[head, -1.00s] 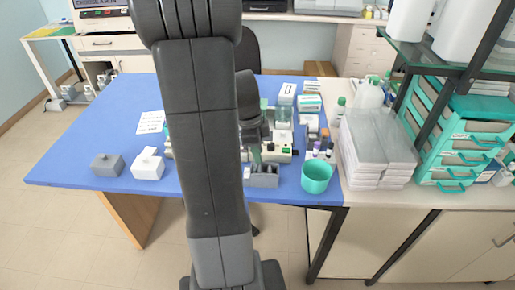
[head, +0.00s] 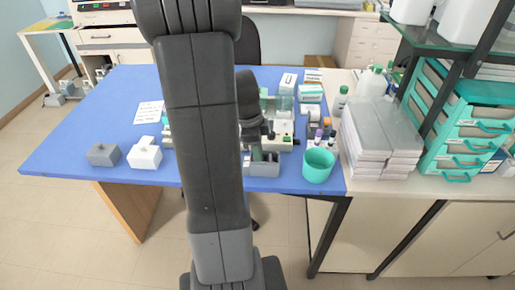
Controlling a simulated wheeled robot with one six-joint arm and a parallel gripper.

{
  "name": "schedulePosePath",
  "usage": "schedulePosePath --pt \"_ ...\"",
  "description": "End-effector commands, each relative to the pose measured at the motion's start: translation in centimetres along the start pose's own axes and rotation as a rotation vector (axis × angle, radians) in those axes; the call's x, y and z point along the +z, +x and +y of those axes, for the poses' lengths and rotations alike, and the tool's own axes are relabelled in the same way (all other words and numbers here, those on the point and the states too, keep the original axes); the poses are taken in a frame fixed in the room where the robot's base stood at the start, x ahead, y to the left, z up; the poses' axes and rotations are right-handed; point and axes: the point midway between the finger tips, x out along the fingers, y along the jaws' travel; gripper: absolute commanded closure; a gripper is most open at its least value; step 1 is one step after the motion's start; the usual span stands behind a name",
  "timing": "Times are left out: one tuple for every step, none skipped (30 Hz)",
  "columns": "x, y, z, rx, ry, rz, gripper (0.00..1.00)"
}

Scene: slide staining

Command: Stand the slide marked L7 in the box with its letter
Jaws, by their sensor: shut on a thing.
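My gripper (head: 268,134) shows only in part beside my arm, dark and small, above a grey slotted rack (head: 264,170) at the table's front. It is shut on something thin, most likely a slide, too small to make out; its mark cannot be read. A grey box (head: 103,155) and a white box (head: 145,154), each with a raised piece on top, stand at the front left of the blue table. No letters on them are legible. Anything behind my arm is hidden.
A teal cup (head: 318,167) stands right of the rack, near the front edge of the blue table (head: 85,120). Behind it are small bottles and a cream device (head: 285,142). A written sheet (head: 149,112) lies at left. Grey stacked trays (head: 378,140) stand at right.

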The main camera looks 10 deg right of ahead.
Motion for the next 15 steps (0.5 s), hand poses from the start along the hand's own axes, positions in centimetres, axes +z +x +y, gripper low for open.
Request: schedulePosePath --pt "0.12 0.60 0.37 0.013 0.001 -0.002 1.00" --pt "0.12 0.63 0.38 0.013 0.001 -0.002 1.00" --pt "0.13 0.66 0.41 0.014 0.001 -0.002 1.00" --pt "0.13 0.69 0.42 0.015 0.001 -0.002 1.00" --pt "0.14 0.71 0.44 0.015 0.001 -0.002 1.00" --pt "0.14 0.74 0.46 0.016 0.001 -0.002 1.00" --pt "0.14 0.77 0.48 0.017 0.001 -0.002 1.00" --pt "0.15 0.79 0.50 0.017 0.001 -0.002 1.00" --pt "0.15 0.82 0.52 0.018 0.001 -0.002 0.68" --pt "0.16 0.84 0.53 0.018 0.002 -0.002 0.62" --pt "0.16 0.85 0.54 0.019 0.002 -0.002 0.56" --pt "0.17 0.87 0.54 0.019 0.002 -0.002 0.53" --pt "0.17 0.89 0.55 0.020 0.002 -0.002 0.53" --pt "0.18 0.88 0.55 0.020 0.002 -0.003 0.53" --pt "0.18 0.81 0.55 0.019 0.002 -0.003 0.53"
